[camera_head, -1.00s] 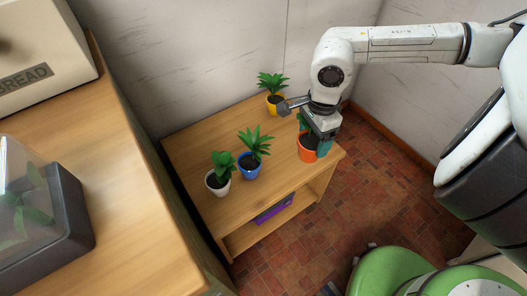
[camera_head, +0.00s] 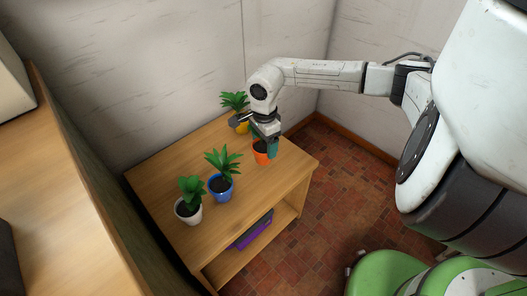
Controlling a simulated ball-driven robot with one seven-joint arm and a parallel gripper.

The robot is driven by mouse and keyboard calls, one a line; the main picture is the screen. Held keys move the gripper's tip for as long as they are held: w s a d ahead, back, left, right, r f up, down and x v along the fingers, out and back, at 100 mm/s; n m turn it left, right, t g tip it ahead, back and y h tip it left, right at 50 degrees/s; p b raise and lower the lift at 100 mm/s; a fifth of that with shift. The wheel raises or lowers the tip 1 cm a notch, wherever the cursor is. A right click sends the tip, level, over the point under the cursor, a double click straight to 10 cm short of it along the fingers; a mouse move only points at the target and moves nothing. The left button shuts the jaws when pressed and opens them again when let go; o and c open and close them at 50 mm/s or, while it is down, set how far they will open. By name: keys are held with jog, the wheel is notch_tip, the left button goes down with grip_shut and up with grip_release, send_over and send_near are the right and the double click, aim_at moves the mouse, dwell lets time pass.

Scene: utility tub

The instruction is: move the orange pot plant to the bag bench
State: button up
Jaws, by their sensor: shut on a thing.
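The orange pot plant (camera_head: 261,158) is at the right part of a low wooden bench (camera_head: 285,181). My gripper (camera_head: 266,142) comes down on it from above and is shut on it. A teal finger shows at the pot's right side. The gripper hides most of the plant's leaves. I cannot tell whether the pot touches the bench top or hangs just above it. I cannot tell whether this bench is the bag bench.
A blue pot plant (camera_head: 221,186) and a white pot plant (camera_head: 188,209) stand left of the gripper. A yellow pot plant (camera_head: 240,119) stands behind it. A purple thing (camera_head: 250,235) lies on the lower shelf. A wooden counter (camera_head: 60,190) is at left; tiled floor lies right.

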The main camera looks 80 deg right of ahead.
aim_at(263, 144)
jog(key=shift+w+d+f, duration=0.1)
jog(key=shift+f, duration=0.1)
jog(key=shift+w+d+f+b, duration=0.15)
jog(key=shift+f+b, duration=0.55)
jog(key=shift+f, duration=0.95)
jog(key=shift+f, duration=0.2)
jog(key=o, duration=1.2)
jog(key=shift+r, duration=0.15)
notch_tip(263, 144, up, 12)
jog(key=p, duration=0.3)
